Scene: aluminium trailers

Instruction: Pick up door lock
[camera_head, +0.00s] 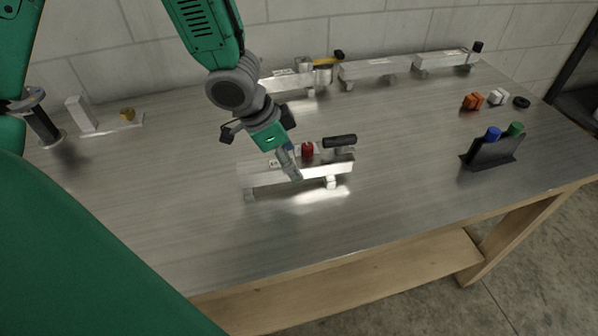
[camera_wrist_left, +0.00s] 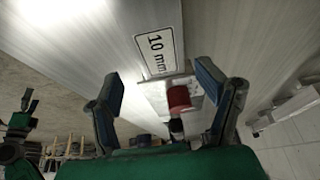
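A short aluminium rail (camera_head: 262,176) on small feet stands mid-table, with a red cylinder (camera_head: 307,150) and a black handle (camera_head: 340,141) on top. I cannot tell for sure which part is the door lock. My left gripper (camera_head: 290,163) is at this rail, just left of the red cylinder in the head view. In the left wrist view, my gripper's two fingers (camera_wrist_left: 168,100) are wide apart. The red cylinder (camera_wrist_left: 179,99) shows between them, next to a "10 mm" label (camera_wrist_left: 157,52). No grip on it shows.
More aluminium rails (camera_head: 375,68) stand along the back wall. A black holder (camera_head: 490,152) with blue and green caps is at right, with small orange (camera_head: 473,101) and white (camera_head: 499,97) blocks behind. The table front is clear.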

